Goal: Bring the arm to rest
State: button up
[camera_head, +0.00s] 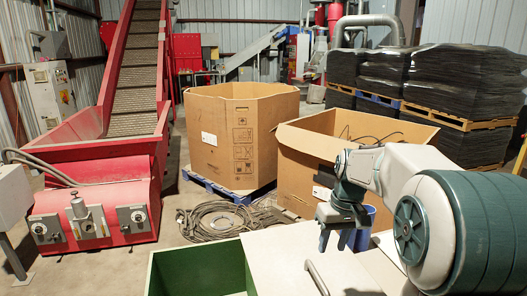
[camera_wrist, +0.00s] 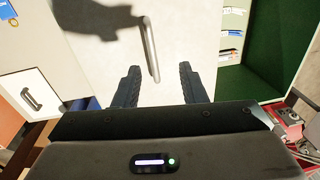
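My gripper (camera_head: 343,238) hangs at the end of my arm, to the right of the middle in the head view, with its fingers pointing down. In the wrist view my gripper (camera_wrist: 158,82) shows two dark fingers well apart with nothing between them. It is open and empty. Below and beyond it is a pale panel (camera_wrist: 100,65) with a bar handle (camera_wrist: 152,50). The fingers look apart from the handle, though the exact distance is hard to tell.
A green-lined open container (camera_head: 205,270) stands at the front. Cardboard boxes (camera_head: 240,135) (camera_head: 305,140) stand behind, with coiled cable (camera_head: 215,220) on the floor beside them. A red conveyor machine (camera_head: 95,185) is at left, and stacked black bales (camera_head: 465,85) are at right.

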jog(key=s+a+m+t, duration=0.1)
jog(key=s, duration=0.9)
jog(key=s+a+f+m+t+h, duration=0.1)
jog(key=s+a, duration=0.1)
jog(key=s, duration=0.9)
jog(key=shift+a+f+t, duration=0.3)
jog(key=shift+t, duration=0.1)
